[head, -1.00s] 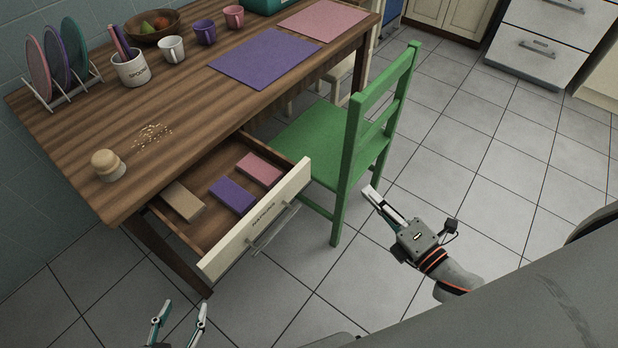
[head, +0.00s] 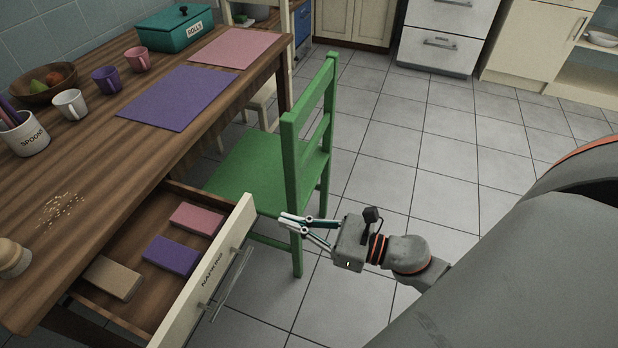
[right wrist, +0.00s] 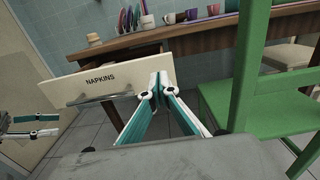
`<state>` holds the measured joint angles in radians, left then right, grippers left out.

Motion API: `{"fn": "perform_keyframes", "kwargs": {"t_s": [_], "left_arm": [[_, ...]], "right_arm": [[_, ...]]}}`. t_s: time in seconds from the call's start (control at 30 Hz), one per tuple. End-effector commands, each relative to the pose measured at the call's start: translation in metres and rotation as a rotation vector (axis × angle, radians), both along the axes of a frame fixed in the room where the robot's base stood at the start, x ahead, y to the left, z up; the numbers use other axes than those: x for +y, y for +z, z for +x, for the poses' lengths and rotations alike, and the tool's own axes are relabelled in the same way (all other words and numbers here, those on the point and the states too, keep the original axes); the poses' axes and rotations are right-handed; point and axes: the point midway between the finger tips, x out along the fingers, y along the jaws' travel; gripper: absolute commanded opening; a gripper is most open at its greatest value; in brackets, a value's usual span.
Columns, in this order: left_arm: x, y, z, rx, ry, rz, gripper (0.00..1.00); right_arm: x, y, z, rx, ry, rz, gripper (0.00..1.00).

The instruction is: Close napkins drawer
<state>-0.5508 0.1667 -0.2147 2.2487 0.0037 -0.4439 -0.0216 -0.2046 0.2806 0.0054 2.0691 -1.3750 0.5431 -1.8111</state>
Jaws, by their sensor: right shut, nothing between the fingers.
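The napkins drawer (head: 190,285) is pulled out from the wooden table, with its cream front labelled NAPKINS and a metal bar handle (head: 230,284). It holds a pink (head: 197,219), a purple (head: 171,256) and a tan napkin stack (head: 112,277). My right gripper (head: 283,222) is shut and empty, just to the right of the drawer front and beside the green chair. In the right wrist view the drawer front (right wrist: 100,82) stands ahead, with the fingertips (right wrist: 158,78) at its right end; whether they touch it I cannot tell. My left gripper is out of the head view; a gripper-like part shows at the wrist view's left edge.
A green chair (head: 262,172) stands close to the right of the drawer, its backrest near my right gripper. The wooden table (head: 120,150) carries mugs, a bowl, placemats and a teal rolls box (head: 175,28). Open tiled floor lies to the right.

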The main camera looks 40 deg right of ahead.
Motion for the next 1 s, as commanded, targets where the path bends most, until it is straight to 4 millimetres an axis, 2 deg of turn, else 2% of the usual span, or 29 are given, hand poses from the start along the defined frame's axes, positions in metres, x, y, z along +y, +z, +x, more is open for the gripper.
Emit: {"fn": "perform_keyframes", "kwargs": {"t_s": [0.03,0.2,0.4,1.0], "left_arm": [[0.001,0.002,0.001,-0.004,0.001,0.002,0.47],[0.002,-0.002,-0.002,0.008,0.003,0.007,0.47],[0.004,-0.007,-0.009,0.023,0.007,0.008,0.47],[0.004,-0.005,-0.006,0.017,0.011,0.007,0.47]], "right_arm": [[0.006,0.005,0.011,-0.010,0.000,0.000,0.00],[0.024,0.005,0.036,-0.007,-0.002,0.001,0.00],[0.037,0.002,0.056,-0.002,-0.002,0.003,0.00],[0.043,0.000,0.063,0.002,-0.001,0.001,0.00]]}}
